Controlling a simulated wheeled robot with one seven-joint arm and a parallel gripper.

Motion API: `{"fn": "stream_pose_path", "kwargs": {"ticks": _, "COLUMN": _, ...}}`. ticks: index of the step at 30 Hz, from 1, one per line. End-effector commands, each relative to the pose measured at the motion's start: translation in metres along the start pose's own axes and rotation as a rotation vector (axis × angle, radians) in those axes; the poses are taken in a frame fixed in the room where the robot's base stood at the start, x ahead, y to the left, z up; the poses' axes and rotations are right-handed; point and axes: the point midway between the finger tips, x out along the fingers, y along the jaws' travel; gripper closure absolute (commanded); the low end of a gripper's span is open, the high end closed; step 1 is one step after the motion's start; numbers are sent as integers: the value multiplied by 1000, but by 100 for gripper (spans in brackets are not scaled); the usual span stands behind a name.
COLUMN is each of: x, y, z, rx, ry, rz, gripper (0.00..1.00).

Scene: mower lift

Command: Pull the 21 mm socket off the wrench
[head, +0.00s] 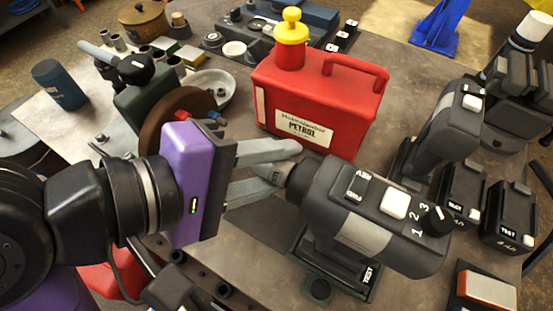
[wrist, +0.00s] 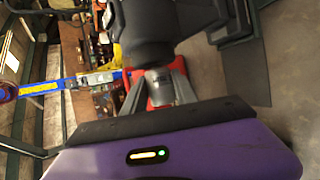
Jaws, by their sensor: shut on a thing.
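The impact wrench (head: 370,215) is dark grey, with FWD/REV marks, a white button and a 1-2-3 dial. It stands on a battery-like foot labelled TEST, its nose pointing left. The grey socket (head: 273,172) is at the wrench's nose, mostly hidden by my fingers. My gripper (head: 283,160) reaches in from the left and is shut on the socket. In the wrist view the socket (wrist: 158,80) sits between the two fingers, right against the dark wrench nose (wrist: 145,25). I cannot read the socket's size.
A red petrol can (head: 345,100) with a yellow cap stands just behind my fingers. A second dark tool (head: 445,120) and black battery packs (head: 462,190) stand to the right. A brown disc (head: 178,115) and a small dish are behind my gripper. Clear bench is scarce.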

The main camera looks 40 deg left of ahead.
Motion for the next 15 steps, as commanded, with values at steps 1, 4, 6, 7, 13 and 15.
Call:
{"fn": "stream_pose_path", "kwargs": {"ticks": 1, "x": 0, "y": 0, "z": 0, "rx": 0, "ry": 0, "rz": 1, "gripper": 100}}
{"fn": "stream_pose_path", "kwargs": {"ticks": 4, "x": -1, "y": 1, "z": -2, "rx": 1, "ry": -1, "rz": 1, "gripper": 100}}
{"fn": "stream_pose_path", "kwargs": {"ticks": 6, "x": -2, "y": 1, "z": -3, "rx": 1, "ry": -1, "rz": 1, "gripper": 100}}
{"fn": "stream_pose_path", "kwargs": {"ticks": 7, "x": -2, "y": 1, "z": -4, "rx": 1, "ry": -1, "rz": 1, "gripper": 100}}
{"fn": "stream_pose_path", "kwargs": {"ticks": 13, "x": -4, "y": 1, "z": -9, "rx": 0, "ry": -1, "rz": 1, "gripper": 100}}
{"fn": "stream_pose_path", "kwargs": {"ticks": 15, "x": -5, "y": 1, "z": -11, "rx": 1, "ry": -1, "rz": 1, "gripper": 100}}
